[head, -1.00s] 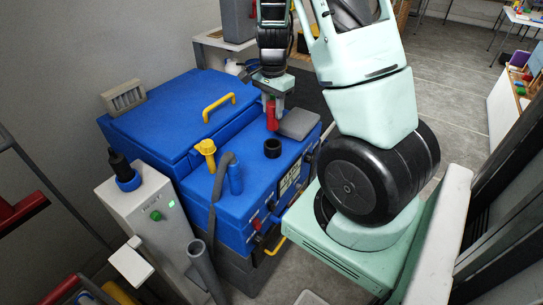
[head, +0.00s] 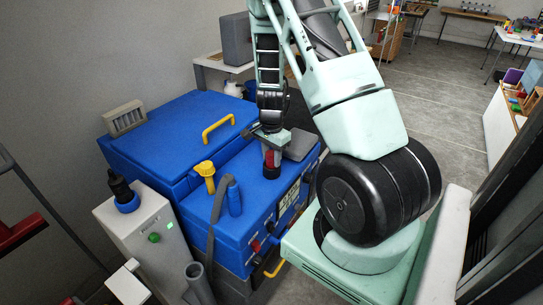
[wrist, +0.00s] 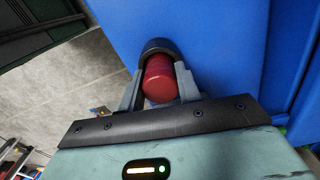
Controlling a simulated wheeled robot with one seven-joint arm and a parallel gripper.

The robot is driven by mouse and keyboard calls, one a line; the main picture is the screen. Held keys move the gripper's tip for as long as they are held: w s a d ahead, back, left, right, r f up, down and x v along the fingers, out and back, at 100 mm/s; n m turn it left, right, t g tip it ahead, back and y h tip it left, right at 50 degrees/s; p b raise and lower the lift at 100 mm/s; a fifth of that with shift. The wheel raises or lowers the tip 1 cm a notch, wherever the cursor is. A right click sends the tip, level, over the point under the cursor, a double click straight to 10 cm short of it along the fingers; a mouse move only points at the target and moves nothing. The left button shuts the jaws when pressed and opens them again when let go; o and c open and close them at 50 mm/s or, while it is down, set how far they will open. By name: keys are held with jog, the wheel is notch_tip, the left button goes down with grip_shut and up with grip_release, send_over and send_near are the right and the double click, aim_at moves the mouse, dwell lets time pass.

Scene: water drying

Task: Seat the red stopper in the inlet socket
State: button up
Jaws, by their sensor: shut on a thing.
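The red stopper (head: 269,158) is between the fingers of my gripper (head: 271,151), which is shut on it. It hangs over the black ring of the inlet socket (head: 271,172) on top of the blue machine. In the wrist view, the red stopper (wrist: 160,80) sits between both fingertips of my gripper (wrist: 158,86), with the dark socket ring (wrist: 158,46) just beyond and around its far end. The stopper's lower end is hidden, so I cannot tell how deep it sits in the ring.
The blue machine (head: 165,120) has a yellow handle (head: 217,128), a yellow cap (head: 205,168) and a blue pipe fitting (head: 234,198) left of the socket. A grey cabinet (head: 133,222) stands at the left.

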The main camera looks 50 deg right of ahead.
jog(key=shift+f, duration=0.1)
jog(key=shift+f, duration=0.15)
jog(key=o, duration=1)
